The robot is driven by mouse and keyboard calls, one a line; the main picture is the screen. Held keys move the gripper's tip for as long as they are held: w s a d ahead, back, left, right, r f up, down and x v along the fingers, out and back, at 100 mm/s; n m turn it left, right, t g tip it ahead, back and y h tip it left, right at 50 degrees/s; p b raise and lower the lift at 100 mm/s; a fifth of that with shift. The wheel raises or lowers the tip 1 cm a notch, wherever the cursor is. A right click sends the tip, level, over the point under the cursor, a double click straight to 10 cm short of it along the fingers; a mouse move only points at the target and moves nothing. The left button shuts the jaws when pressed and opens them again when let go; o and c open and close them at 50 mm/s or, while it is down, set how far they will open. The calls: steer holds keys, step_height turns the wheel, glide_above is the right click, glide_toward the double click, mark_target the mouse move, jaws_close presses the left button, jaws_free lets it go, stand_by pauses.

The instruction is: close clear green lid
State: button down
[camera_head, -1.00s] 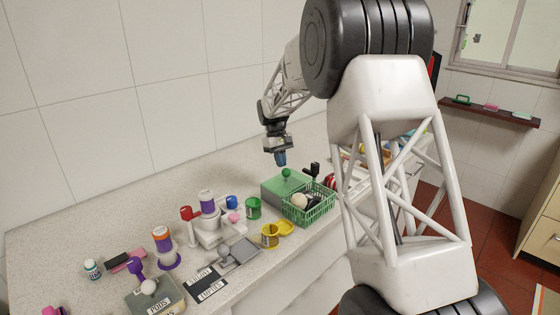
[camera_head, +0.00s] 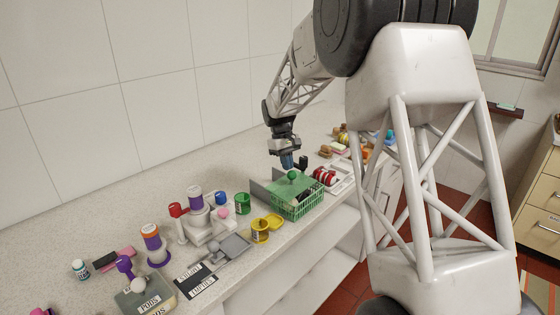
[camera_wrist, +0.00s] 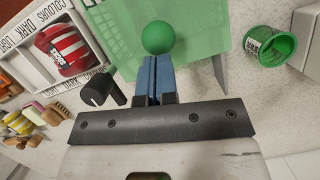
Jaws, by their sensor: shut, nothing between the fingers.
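The clear green lid (camera_head: 290,186) with its round green knob (camera_head: 292,175) lies over the top of the green mesh basket (camera_head: 298,207). I cannot tell whether its rim is fully flush. The lid also shows in the wrist view (camera_wrist: 206,25), with the knob (camera_wrist: 158,37) right at my fingertips. My gripper (camera_head: 287,162) is shut and empty, its blue fingers (camera_wrist: 154,62) pressed together and pointing at the knob. Whether they touch it is unclear. The basket's contents are mostly hidden by the lid.
A grey panel (camera_head: 264,190) stands at the basket's left. A green tin (camera_head: 242,204) and a yellow tin (camera_head: 260,230) stand nearby on the left. Bare counter lies behind.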

mark_target(295, 173)
steer(key=shift+s+d, duration=1.1)
steer(key=shift+s, duration=0.05)
steer(key=shift+w, duration=0.1)
steer(key=shift+w+a, duration=0.3)
steer(key=shift+w, duration=0.1)
steer(key=shift+w+a+r, duration=0.2)
steer(key=shift+w+a, duration=0.25)
steer(key=shift+w, duration=0.2)
steer(key=shift+w+a+r, duration=0.2)
steer(key=shift+w+a, duration=0.2)
steer(key=shift+w, duration=0.2)
steer(key=v, duration=1)
steer(key=shift+s+d, duration=0.15)
